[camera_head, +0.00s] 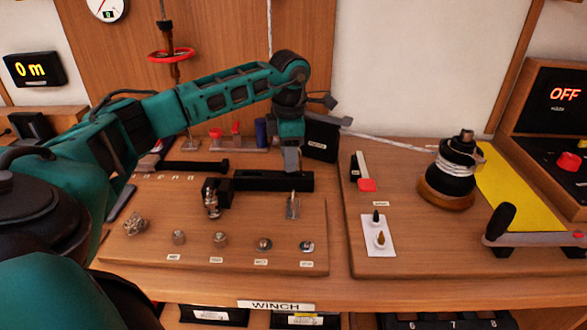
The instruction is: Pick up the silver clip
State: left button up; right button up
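My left arm comes in from the left, and its gripper (291,160) points down over the wooden board (150,254). Its fingers are small and dark against the black bar, and I cannot tell whether they are open or shut. A slim silver piece (292,206), which may be the silver clip, is upright just below the gripper, in front of the black bar (262,181). I cannot tell whether the gripper touches it. Another shiny metal fitting (211,198) is at the bar's left end. My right gripper is not in view.
Several small metal parts, including a nut-like piece (220,239), line the board's front. On the right are a winch drum (456,172) with line around it, a black-knobbed handle (501,221) and a white card (378,241) with two small cones. A black box (321,140) stands behind the gripper.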

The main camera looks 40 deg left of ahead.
pick_arm(q)
grip_shut()
dwell(0.5)
